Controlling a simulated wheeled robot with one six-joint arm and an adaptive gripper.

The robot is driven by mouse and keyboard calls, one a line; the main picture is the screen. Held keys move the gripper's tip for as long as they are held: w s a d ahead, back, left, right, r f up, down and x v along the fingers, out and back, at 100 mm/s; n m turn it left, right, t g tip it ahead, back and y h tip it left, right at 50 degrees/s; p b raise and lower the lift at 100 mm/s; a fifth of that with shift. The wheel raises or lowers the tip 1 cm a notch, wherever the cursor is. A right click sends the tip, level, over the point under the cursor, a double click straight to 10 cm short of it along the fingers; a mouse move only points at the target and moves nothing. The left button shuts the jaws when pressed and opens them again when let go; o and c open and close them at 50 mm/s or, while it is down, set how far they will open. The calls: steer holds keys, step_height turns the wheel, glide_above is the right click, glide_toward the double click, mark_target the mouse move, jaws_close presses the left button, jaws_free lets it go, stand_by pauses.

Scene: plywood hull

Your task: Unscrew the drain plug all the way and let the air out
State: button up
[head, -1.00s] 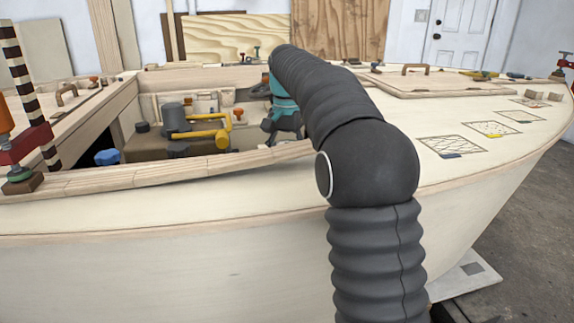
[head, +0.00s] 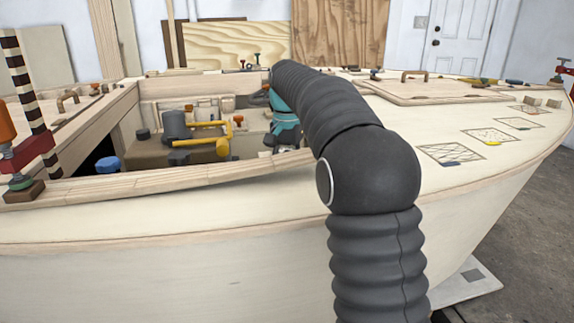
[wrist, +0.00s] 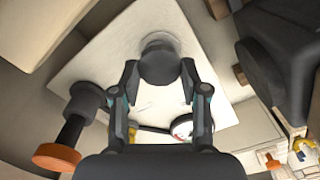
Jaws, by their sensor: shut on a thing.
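In the wrist view, my gripper (wrist: 158,72) has its two fingers on either side of a dark grey round plug (wrist: 157,60). It is shut on this plug, which I take to be the drain plug. The plug stands at a pale flat panel (wrist: 95,75), with a lighter round rim showing behind it. Its thread is hidden, so I cannot tell how far out it is. In the head view, the teal and dark end of my arm is down inside the hull opening, and the fingers and plug are hidden there.
A round white gauge (wrist: 182,127) shows between my fingers' bases. An orange-ended dark fitting (wrist: 56,157) is at left. A large dark body (wrist: 275,60) is close at right. In the head view, a yellow lever (head: 210,142) and blue knob (head: 107,163) sit inside the hull opening.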

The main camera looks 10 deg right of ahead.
steer(key=shift+r+n+p, duration=0.4)
steer(key=shift+n+p, duration=0.6)
steer(key=shift+p, duration=0.2)
steer(key=shift+f+n+p, duration=0.4)
steer(key=shift+n+p, duration=0.45)
steer(key=shift+n, duration=0.25)
steer(key=o, duration=1.1)
steer(key=shift+o, duration=0.2)
steer(key=shift+r, duration=0.15)
step_height(320, 180, up, 12)
